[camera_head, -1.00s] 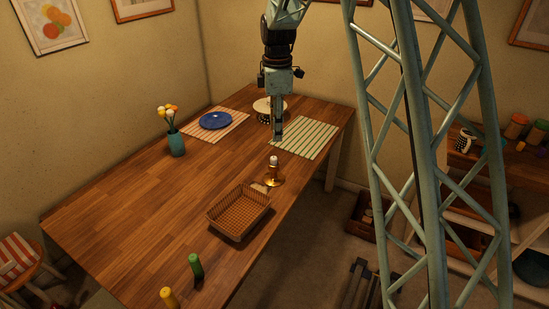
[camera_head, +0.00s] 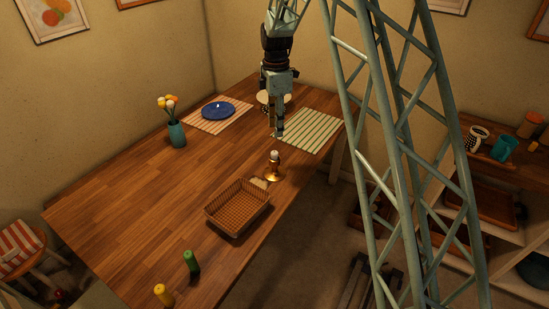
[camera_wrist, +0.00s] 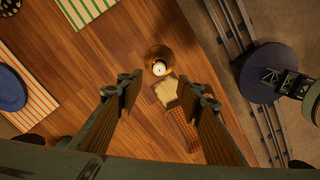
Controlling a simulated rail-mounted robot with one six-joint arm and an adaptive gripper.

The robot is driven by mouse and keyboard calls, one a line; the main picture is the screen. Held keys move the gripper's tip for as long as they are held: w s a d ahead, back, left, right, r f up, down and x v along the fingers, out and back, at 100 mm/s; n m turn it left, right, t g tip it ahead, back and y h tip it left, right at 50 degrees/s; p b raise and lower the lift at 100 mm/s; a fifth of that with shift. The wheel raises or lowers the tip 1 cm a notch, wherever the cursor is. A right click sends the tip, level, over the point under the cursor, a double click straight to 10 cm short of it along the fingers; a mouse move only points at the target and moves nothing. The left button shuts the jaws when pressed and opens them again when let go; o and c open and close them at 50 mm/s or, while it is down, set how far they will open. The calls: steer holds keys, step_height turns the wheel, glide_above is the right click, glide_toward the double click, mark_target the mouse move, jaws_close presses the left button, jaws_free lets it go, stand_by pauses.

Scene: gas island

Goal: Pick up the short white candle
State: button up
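The short white candle (camera_head: 274,155) stands upright in a brass holder (camera_head: 273,174) near the right edge of the wooden table. In the wrist view, the candle (camera_wrist: 159,69) shows from above as a small white disc, with the brass holder (camera_wrist: 153,55) around it. My gripper (camera_head: 277,134) points down above the table, apart from the candle and beyond it in the head view. In the wrist view, my gripper (camera_wrist: 163,91) has its fingers spread with nothing between them. The candle appears ahead of the fingertips, between their lines.
A wicker basket (camera_head: 210,218) and a pale flat piece (camera_head: 259,183) lie close to the holder. A striped placemat (camera_head: 312,130), blue plate (camera_head: 218,111) and flower vase (camera_head: 177,134) are farther back. Green (camera_head: 191,261) and yellow (camera_head: 163,295) candles stand in front. The table's left middle is clear.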

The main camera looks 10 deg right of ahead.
mark_target(275, 152)
steer(key=shift+f, duration=0.1)
steer(key=shift+f+b, duration=0.35)
steer(key=shift+f, duration=3.85)
steer(key=shift+f, duration=0.1)
steer(key=shift+a+f, duration=0.15)
steer(key=shift+f, duration=0.6)
steer(key=shift+a+f, duration=0.15)
steer(key=shift+f, duration=0.6)
steer(key=shift+f+b, duration=0.3)
steer(key=shift+f, duration=0.7)
steer(key=c, duration=0.9)
